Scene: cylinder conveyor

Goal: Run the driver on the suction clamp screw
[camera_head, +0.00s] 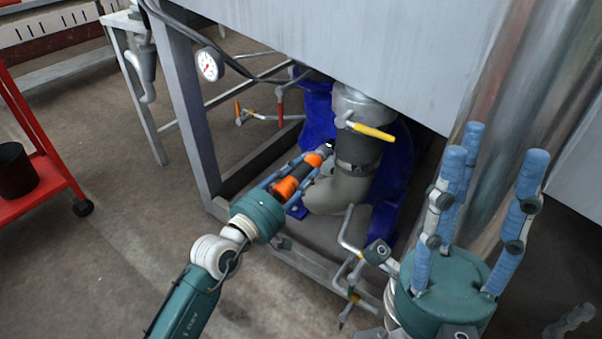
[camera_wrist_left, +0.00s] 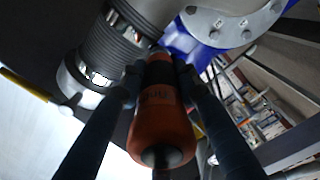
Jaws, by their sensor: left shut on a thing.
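My left gripper (camera_head: 303,171) is shut on an orange and black driver (camera_head: 287,187), low under the machine. In the left wrist view the driver (camera_wrist_left: 162,120) lies between the blue fingers and points away from the camera, toward the pipe. A silver clamp band (camera_head: 358,167) circles the grey suction pipe just right of the driver's tip. Metal bands (camera_wrist_left: 130,22) also show on the ribbed hose in the left wrist view. I cannot tell whether the tip touches a screw; the screw itself is too small to make out. My right gripper (camera_head: 492,165) is open and empty, fingers up, at the lower right.
A yellow-handled valve (camera_head: 370,131) sits above the clamp. Blue pump parts (camera_head: 318,115) stand behind the pipe. The grey frame leg (camera_head: 187,105) and lower rail (camera_head: 305,258) bound the space. Thin valve pipes (camera_head: 350,255) rise in front. A red cart (camera_head: 45,170) stands at the left.

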